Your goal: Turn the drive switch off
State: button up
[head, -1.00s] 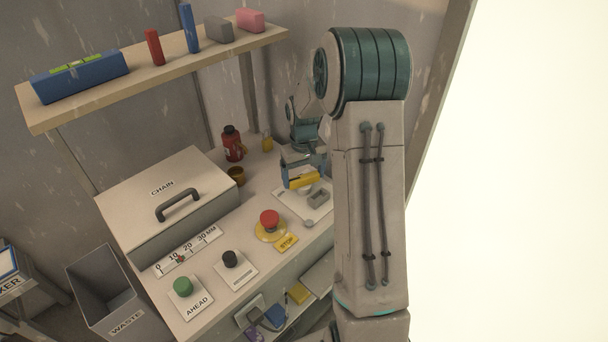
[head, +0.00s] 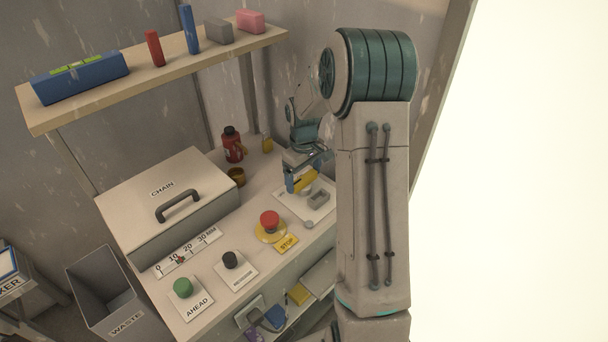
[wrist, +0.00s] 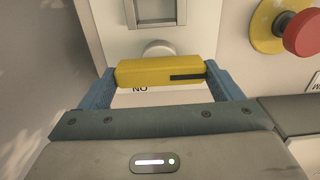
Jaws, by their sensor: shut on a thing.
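A yellow bar-shaped handle (wrist: 145,73), which looks like the drive switch, sits over a white plate (head: 285,201) on the bench. A dark mark runs along its right half in the wrist view. My gripper (wrist: 160,80) is shut on this handle, one blue finger at each end. In the head view my gripper (head: 302,180) is at the back right of the bench. Partly covered lettering that looks like "ON" shows just below the handle in the wrist view. The handle's underside is hidden.
A red stop button (head: 269,218) on a yellow base stands close by. A grey square frame (wrist: 155,12) and a pale round part (wrist: 158,48) lie beside the handle. The black knob (head: 230,259), green button (head: 183,287) and CHAIN box (head: 150,195) stand further left.

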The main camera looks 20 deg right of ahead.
aim_at(303, 177)
jog(key=shift+r, duration=0.1)
jog(key=o, duration=0.8)
notch_tip(303, 177, up, 14)
jog(key=shift+f, duration=0.1)
jog(key=shift+a, duration=0.1)
